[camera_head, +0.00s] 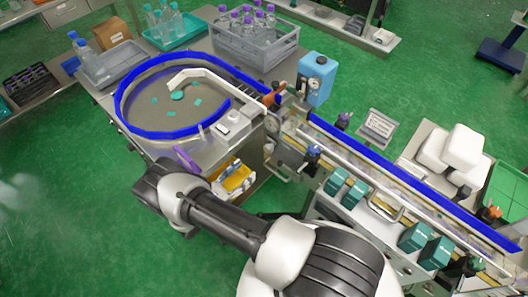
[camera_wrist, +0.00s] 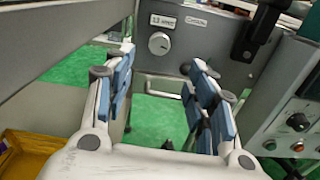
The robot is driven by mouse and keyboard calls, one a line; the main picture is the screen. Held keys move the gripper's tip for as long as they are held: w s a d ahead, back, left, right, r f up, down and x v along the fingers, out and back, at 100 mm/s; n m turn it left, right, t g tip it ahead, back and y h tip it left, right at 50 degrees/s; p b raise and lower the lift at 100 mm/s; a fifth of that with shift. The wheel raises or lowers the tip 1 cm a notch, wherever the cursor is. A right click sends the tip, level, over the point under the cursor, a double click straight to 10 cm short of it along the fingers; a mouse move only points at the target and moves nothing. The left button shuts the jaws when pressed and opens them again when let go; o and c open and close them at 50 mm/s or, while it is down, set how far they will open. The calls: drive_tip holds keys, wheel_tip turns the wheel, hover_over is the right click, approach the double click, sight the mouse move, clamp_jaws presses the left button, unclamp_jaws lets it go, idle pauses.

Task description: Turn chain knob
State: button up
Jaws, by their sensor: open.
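A round light grey knob (camera_wrist: 159,43) sits on a grey metal panel in the wrist view. A small white label with dark print is just above it, too small to read surely. My gripper (camera_wrist: 162,62) is open and empty, with blue-padded fingers pointing toward the panel. The knob shows beyond the fingertips, between them and slightly above; the fingers look apart from it. A second, black knob (camera_wrist: 298,121) is on a control box at the right. I cannot tell by label which is the chain knob. In the head view the fingertips are not clear.
A black clamp handle (camera_wrist: 258,30) juts from the panel, right of the fingers. A metal handle (camera_wrist: 163,86) is below the knob. A yellow bin (camera_wrist: 25,155) is at lower left. The head view shows a blue-rimmed turntable (camera_head: 150,133) and a blue-edged conveyor (camera_head: 420,185).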

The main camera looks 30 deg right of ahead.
sight(267, 150)
drive_tip(key=b+x, duration=0.1)
drive_tip(key=x, duration=1.1)
drive_tip(key=shift+f, duration=0.1)
drive_tip(key=c, duration=1.1)
